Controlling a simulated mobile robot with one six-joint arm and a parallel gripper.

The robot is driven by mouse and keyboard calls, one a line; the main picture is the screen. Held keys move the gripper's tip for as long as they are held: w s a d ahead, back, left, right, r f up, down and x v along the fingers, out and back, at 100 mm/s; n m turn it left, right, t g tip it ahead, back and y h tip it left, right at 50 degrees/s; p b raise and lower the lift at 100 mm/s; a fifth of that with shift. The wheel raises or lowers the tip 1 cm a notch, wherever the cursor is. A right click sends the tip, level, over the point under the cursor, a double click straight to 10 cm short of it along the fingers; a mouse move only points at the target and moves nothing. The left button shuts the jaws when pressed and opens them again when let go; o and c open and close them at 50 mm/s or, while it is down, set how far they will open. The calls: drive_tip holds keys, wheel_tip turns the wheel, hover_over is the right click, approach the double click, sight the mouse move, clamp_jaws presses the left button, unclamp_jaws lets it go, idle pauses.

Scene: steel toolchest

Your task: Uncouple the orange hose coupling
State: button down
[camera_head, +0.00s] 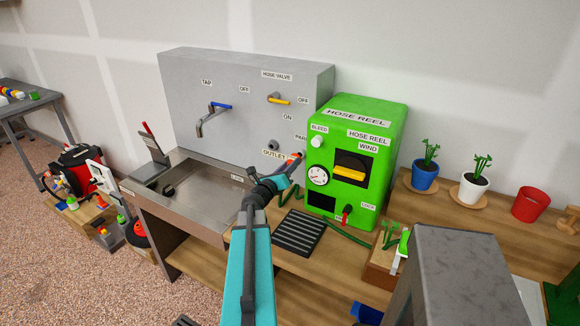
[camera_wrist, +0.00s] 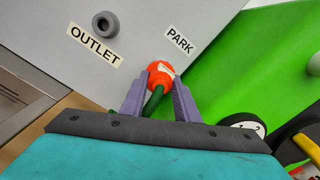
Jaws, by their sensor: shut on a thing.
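The orange hose coupling (camera_wrist: 160,70) is between the purple fingers of my gripper (camera_wrist: 159,84) in the wrist view, and the fingers are shut on it. Its far end is at the grey panel, just below left of the PARK label (camera_wrist: 180,40); any fitting behind it is hidden. The green hose (camera_wrist: 153,101) runs from the coupling back between the fingers. The grey outlet port (camera_wrist: 105,24) beside the OUTLET label is bare. In the head view my gripper (camera_head: 288,174) reaches the panel's lower right, and the coupling is small and mostly hidden there.
The green hose reel box (camera_head: 352,165) stands close to the right of my gripper, with a gauge on its front. The steel sink (camera_head: 200,200) is at left, below the grey panel (camera_head: 190,90). A dark slatted mat (camera_head: 299,232) lies on the bench. Pots stand farther right.

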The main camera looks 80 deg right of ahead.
drive_tip(key=shift+x, duration=1.5)
idle(0.3)
drive_tip(key=c, duration=1.3)
unclamp_jaws()
drive_tip(key=shift+a, duration=0.1)
drive_tip(key=shift+b+v, duration=0.5)
drive_tip(key=shift+v, duration=0.95)
drive_tip(key=p+v, duration=0.1)
drive_tip(key=v, duration=0.7)
drive_tip(key=shift+w+a+r, duration=0.1)
drive_tip(key=shift+a+r, duration=0.05)
drive_tip(key=shift+a, duration=0.05)
drive_tip(key=shift+p, duration=0.55)
